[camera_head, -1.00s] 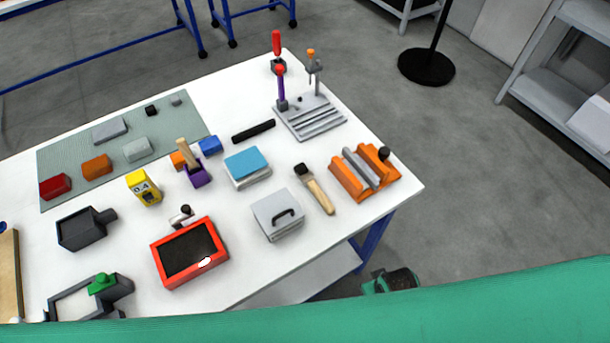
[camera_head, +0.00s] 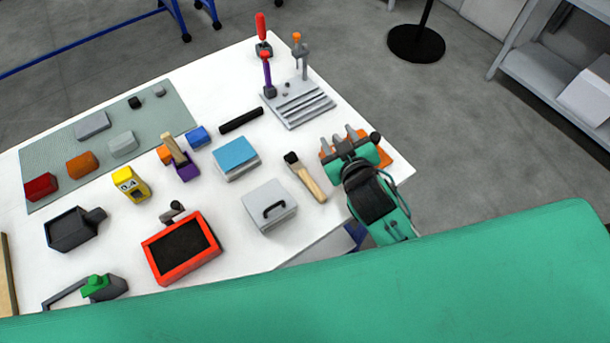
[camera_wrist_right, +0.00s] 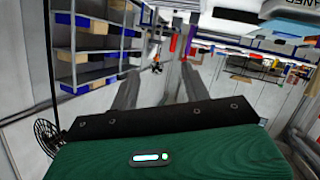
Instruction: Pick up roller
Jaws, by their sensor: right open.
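The likeliest roller (camera_head: 173,211) is a small grey-and-dark handled piece at the back edge of the red tray (camera_head: 150,255) in the head view; I cannot be sure of its identity. My right gripper (camera_head: 345,138) is open over the orange block (camera_head: 382,153) at the table's right corner, partly hiding it. I cannot tell if they touch. The right wrist view shows its two dark fingers (camera_wrist_right: 160,88) spread, with nothing between them. My left gripper is not in view.
The white table (camera_head: 330,222) also holds a brush (camera_head: 308,180), a grey handled box (camera_head: 270,208), a blue-topped block (camera_head: 236,157), a black bar (camera_head: 240,121) and a grey stand (camera_head: 298,105). Coloured blocks lie on a green mat (camera_head: 60,157). A large green surface fills the front.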

